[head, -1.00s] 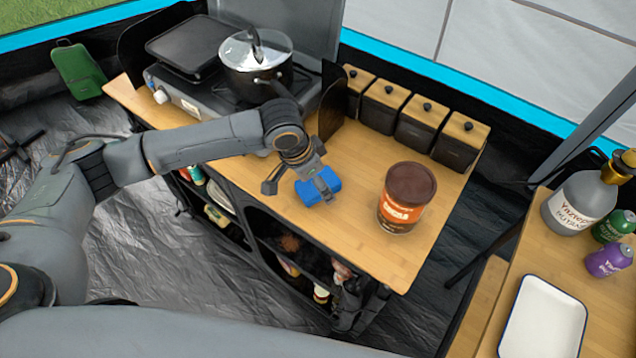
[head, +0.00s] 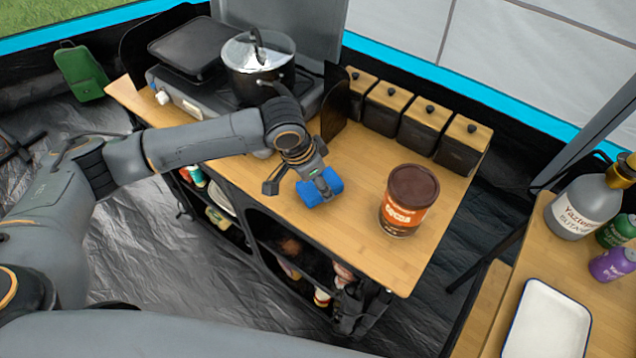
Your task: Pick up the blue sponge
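The blue sponge (head: 311,194) lies on the wooden counter near its front edge, left of the cocoa tin. My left gripper (head: 298,187) is over it, pointing down. Its two fingers are spread apart. One finger is in front of part of the sponge, and the other is to the left, clear of it. I cannot tell whether the near finger touches the sponge. My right gripper is out of view.
A brown cocoa tin (head: 408,201) stands right of the sponge. Several black canisters with wooden lids (head: 425,122) line the back. A pot (head: 258,68) sits on the stove at left. A white tray (head: 548,322) is on the other table.

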